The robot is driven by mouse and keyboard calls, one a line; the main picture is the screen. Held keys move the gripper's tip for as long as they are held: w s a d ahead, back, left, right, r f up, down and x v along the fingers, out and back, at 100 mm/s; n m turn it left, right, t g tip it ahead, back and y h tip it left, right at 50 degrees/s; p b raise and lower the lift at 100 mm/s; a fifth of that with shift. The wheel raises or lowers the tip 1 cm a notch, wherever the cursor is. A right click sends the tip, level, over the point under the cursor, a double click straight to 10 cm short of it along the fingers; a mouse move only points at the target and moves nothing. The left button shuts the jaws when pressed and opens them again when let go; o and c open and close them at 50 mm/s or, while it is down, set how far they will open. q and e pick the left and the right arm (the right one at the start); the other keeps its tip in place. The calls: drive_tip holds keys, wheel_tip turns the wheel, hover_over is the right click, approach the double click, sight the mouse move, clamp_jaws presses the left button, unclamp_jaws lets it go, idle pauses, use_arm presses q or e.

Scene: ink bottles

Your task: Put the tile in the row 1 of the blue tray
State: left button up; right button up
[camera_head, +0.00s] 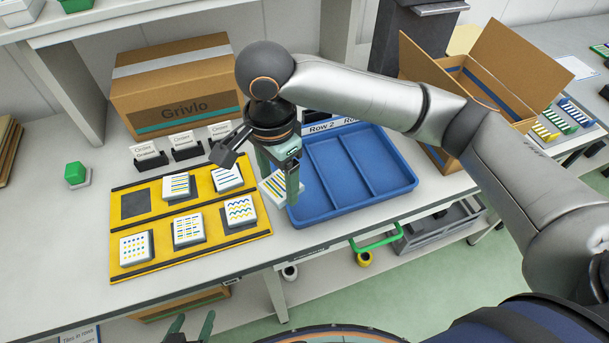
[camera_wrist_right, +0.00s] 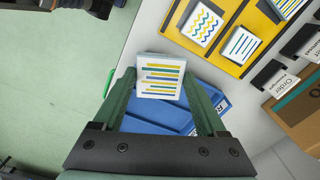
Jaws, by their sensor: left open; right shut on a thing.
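A white tile with blue and yellow horizontal stripes (camera_head: 273,188) is between the fingers of my right gripper (camera_head: 282,172). It is raised at the left edge of the blue tray (camera_head: 345,203). In the right wrist view the tile (camera_wrist_right: 160,78) sits between both fingertips, with the tray (camera_wrist_right: 160,122) behind it. The tray has long side-by-side compartments. One label reads "Row 2" and another is cut off after "Row"; the gripper and arm hide part of the tray's far edge. My left gripper (camera_head: 191,328) is open and empty at the bottom edge of the head view.
A yellow mat (camera_head: 208,250) left of the tray holds several patterned tiles and one empty dark square (camera_head: 136,203). Card stands (camera_head: 184,146) and a cardboard box (camera_head: 180,85) stand behind it. An open cardboard box (camera_head: 530,65) is right of the tray.

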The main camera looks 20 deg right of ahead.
drive_tip(key=w+d+f, duration=0.5)
drive_tip(key=w+f, duration=0.2)
drive_tip(key=shift+d+f, duration=0.1)
drive_tip(key=shift+d, duration=0.3)
drive_tip(key=f, duration=0.3)
drive_tip(key=shift+w+d, duration=0.25)
drive_tip(key=shift+w, duration=0.05)
drive_tip(key=shift+f, duration=0.4)
drive_tip(key=o, duration=1.4)
drive_tip(key=shift+f, duration=0.15)
wheel_tip(320, 180, up, 12)
